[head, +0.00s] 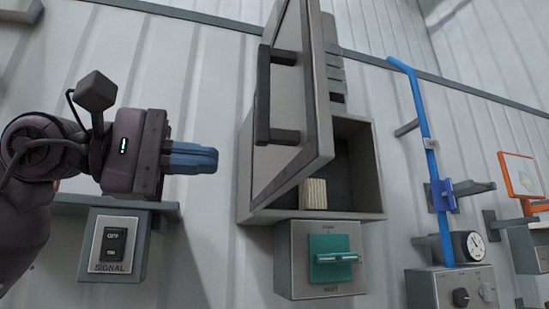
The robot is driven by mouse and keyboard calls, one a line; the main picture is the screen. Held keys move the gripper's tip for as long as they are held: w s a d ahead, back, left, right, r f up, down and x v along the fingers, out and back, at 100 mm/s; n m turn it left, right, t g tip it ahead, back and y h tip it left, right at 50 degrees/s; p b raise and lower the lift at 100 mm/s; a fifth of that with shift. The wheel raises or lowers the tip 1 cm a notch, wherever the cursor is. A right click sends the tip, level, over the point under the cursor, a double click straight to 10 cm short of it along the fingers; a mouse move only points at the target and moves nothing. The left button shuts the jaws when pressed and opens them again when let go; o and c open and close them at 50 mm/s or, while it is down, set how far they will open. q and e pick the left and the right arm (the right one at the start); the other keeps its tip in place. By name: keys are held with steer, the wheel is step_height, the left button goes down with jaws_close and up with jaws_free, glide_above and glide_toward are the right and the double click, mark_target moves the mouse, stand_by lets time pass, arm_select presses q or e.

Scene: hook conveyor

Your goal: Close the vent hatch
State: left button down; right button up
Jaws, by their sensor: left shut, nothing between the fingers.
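The vent hatch (307,105) is a grey metal door with a dark bar handle (264,95) on its face. It stands open, swung out from a grey box (370,165) on the wall. The dark inside of the box shows to the right of the door, with a pale ribbed block (314,194) at the bottom. My left gripper (215,160) is shut and empty, its blue fingers pointing right. It is to the left of the hatch, apart from the handle in the picture. My right gripper is not in view.
Below the box is a panel with a green rotary switch (333,258). An OFF/ON signal switch (114,243) is below my left gripper. To the right are a blue rod (422,140), a dial gauge (475,244) and a knob panel (462,289).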

mark_target(294, 168)
arm_select(q)
steer(key=p+x, duration=0.2)
steer(key=x, duration=0.7)
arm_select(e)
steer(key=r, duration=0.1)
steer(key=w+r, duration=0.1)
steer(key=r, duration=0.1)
arm_select(q)
steer(key=shift+d, duration=0.1)
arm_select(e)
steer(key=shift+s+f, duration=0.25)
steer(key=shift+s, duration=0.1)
arm_select(q)
steer(key=shift+d, duration=0.15)
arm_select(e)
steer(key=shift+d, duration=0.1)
